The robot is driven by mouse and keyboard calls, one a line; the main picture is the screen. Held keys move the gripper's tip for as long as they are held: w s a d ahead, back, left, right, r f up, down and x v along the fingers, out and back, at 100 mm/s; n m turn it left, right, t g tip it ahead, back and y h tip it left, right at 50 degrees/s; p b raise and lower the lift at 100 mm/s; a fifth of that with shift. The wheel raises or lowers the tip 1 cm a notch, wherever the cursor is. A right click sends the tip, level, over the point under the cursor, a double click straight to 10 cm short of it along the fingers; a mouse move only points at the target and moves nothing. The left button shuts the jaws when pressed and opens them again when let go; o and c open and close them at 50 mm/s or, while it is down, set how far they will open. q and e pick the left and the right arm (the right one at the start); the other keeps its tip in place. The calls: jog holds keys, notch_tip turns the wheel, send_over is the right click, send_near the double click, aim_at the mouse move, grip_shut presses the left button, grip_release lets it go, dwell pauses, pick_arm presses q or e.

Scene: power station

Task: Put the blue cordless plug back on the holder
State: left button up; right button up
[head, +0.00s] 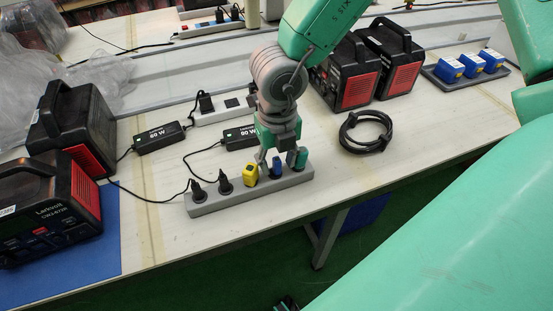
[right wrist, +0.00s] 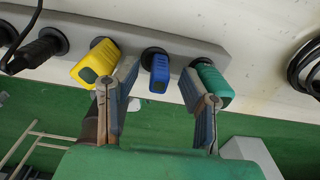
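The blue cordless plug (head: 277,170) sits upright in a grey socket strip (head: 205,208), between a yellow plug (head: 249,176) and a green plug (head: 300,158). In the right wrist view the blue plug (right wrist: 159,75) is between my right gripper's fingers (right wrist: 158,88), with a gap on each side. The fingers are apart, near the yellow and green plugs; contact with these is unclear. In the head view my right gripper (head: 277,160) is over the strip and partly hides the plugs. My left gripper is not clearly visible.
Two black plugs (head: 225,185) fill the strip's left end. Black adapters (head: 158,137) and cables lie behind. A coiled cable (head: 366,131), red-black power units (head: 348,75) and a grey tray (head: 440,80) with blue blocks are to the right. The table's front edge is close.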

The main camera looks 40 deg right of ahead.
jog(key=shift+r, duration=0.1)
jog(key=shift+w+r, duration=0.1)
jog(key=shift+r, duration=3.75)
